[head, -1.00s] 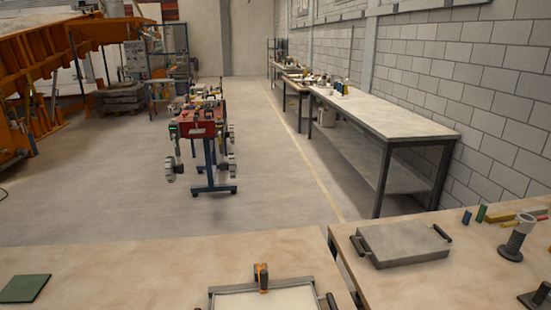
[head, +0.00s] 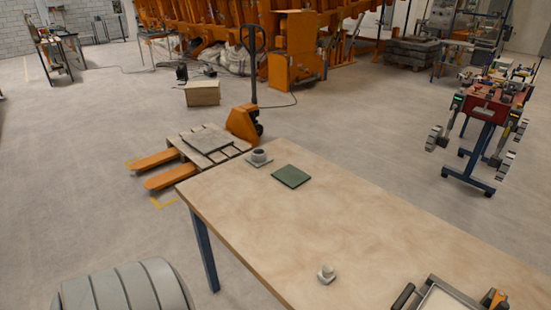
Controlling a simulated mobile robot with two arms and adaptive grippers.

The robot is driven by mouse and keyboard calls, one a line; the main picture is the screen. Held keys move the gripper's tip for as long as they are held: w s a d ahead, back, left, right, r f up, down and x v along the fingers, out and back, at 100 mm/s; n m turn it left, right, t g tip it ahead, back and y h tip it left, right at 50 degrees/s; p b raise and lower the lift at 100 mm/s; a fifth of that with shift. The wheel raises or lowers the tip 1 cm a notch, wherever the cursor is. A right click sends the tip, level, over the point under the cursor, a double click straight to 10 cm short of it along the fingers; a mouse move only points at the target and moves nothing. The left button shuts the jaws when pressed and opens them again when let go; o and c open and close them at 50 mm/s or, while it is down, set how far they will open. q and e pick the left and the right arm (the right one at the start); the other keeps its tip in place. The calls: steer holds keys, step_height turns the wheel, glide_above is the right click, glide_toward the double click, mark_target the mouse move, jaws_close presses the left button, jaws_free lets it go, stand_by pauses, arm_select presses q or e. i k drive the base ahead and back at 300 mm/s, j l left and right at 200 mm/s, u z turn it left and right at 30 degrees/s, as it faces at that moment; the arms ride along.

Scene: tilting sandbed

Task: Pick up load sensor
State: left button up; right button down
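Two small grey items on the near wooden table could be the load sensor; I cannot tell which. One is a short grey cylinder on a flat square base (head: 259,157), at the table's far left corner beside a flat green plate (head: 291,177). The other is a small pale metal piece with a rounded top (head: 327,274), alone near the table's front edge. Nothing touches either item. Neither of my grippers shows in the head view.
The wooden table (head: 370,225) is mostly clear between these items. A tray with a dark handle (head: 445,299) is cut off at lower right. An orange pallet truck (head: 243,123) with a loaded pallet stands behind the table. A grey ribbed rounded object (head: 125,290) is at lower left.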

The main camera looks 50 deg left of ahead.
mark_target(326, 274)
steer(key=u, duration=1.1)
